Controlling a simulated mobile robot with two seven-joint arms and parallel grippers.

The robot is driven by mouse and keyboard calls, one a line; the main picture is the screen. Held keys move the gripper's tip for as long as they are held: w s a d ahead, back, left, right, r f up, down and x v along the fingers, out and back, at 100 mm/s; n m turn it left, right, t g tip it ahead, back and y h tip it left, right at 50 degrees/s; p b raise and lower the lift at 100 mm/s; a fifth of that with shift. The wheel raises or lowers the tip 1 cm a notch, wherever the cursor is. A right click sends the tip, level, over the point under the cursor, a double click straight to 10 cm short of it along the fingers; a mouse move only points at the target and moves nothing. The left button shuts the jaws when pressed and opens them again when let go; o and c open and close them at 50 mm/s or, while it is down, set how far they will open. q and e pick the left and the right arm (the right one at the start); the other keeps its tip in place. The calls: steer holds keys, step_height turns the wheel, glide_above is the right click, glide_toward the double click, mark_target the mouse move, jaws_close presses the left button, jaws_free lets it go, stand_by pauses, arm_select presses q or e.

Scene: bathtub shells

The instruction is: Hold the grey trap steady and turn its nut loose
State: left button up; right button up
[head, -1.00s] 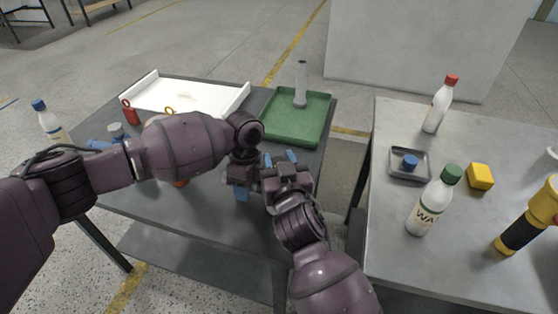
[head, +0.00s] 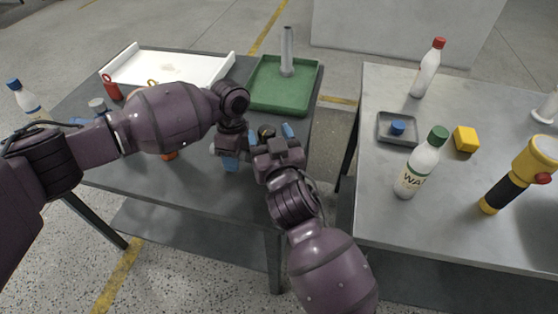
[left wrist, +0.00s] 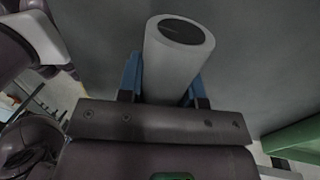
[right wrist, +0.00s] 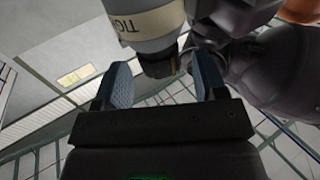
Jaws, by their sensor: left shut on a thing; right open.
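My left gripper (head: 230,163) is shut on a grey tube, which I take as the grey trap. The trap (left wrist: 172,72) stands between its blue fingers in the left wrist view, its round dark end towards the top. My right gripper (head: 270,134) is open, just right of the left one. Between its fingers is a small dark piece with a yellowish part (head: 266,131). In the right wrist view this dark end (right wrist: 158,66) sits between the fingertips, below a pale grey body with a lettered cream band (right wrist: 146,22). I cannot tell whether it is the nut, or whether a finger touches it.
A green tray (head: 262,98) with an upright grey tube (head: 287,55) and a white tray (head: 165,70) are at the back. The right table holds a green-capped bottle (head: 417,172), red-capped bottle (head: 427,76), small tray (head: 383,138), yellow block (head: 466,139) and flashlight (head: 497,195).

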steer(key=s+d, duration=0.2)
steer(key=s, duration=0.7)
steer(key=shift+s, duration=0.3)
steer(key=shift+a, duration=0.1)
steer(key=shift+w+d+n+g+y, duration=1.25)
steer(key=shift+d+n+y, duration=0.85)
steer(key=shift+y, duration=1.2)
steer(key=x, duration=1.1)
steer(key=shift+a, duration=0.2)
